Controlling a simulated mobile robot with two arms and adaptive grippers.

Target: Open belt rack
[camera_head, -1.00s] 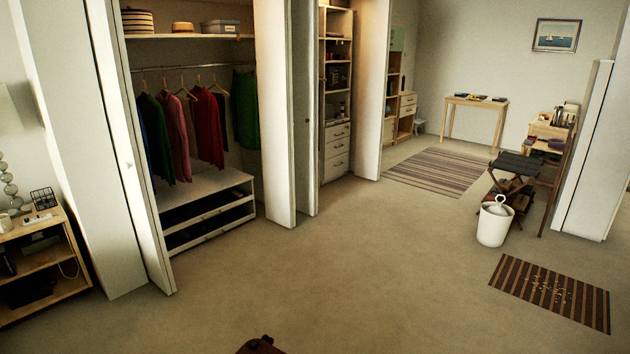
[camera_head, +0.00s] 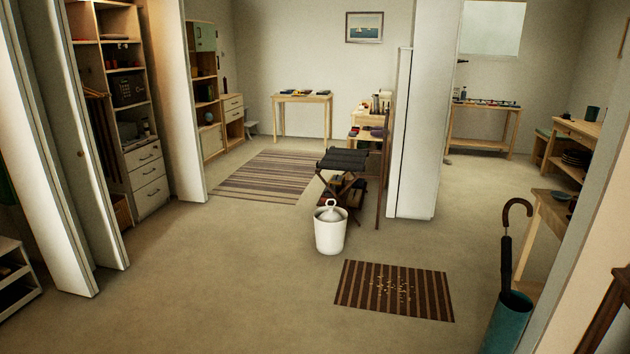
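Neither of my grippers is in view. Dark strips (camera_head: 103,140) hang below a light wooden bar in the closet at the left, beside the tall shelf unit. They may be belts on a rack, but they are too small and partly hidden to tell, and I cannot see whether a rack there is open. The white folding door panels (camera_head: 68,150) stand in front of part of this closet.
A white bucket (camera_head: 330,235) stands mid-floor before a folding luggage stand (camera_head: 344,160). A small striped mat (camera_head: 393,290) with scattered bits lies nearer. A teal umbrella stand (camera_head: 510,322) is at the right. Open floor lies at front left.

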